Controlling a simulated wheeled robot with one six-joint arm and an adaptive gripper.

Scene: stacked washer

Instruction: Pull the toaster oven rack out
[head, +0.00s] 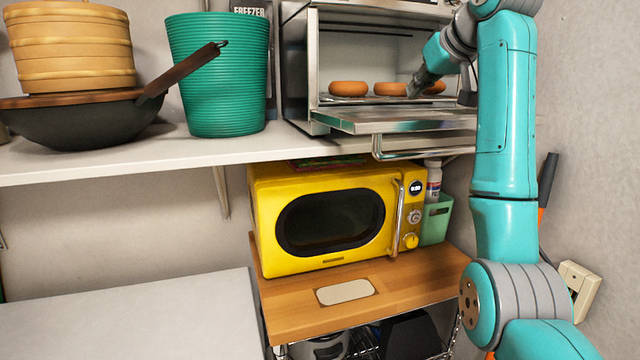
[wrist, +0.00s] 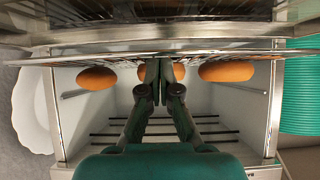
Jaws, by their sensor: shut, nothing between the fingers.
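The toaster oven (head: 297,70) stands on the upper shelf with its door (head: 400,119) folded down open. Its wire rack (head: 345,99) is inside and carries a row of orange-brown round items (head: 348,88). My gripper (head: 413,92) reaches into the oven opening at the rack's front, near the items at the right. In the wrist view, which looks upside down, the rack (wrist: 200,55) crosses the top, and the shut fingertips (wrist: 158,65) overlap its edge. I cannot tell whether they touch it. Nothing shows between the fingers.
A green ribbed bin (head: 218,75) stands left of the oven, beside a dark wok (head: 80,120) and a stacked bamboo steamer (head: 70,45). A yellow microwave (head: 330,215) sits below the shelf. A wall is close on the right.

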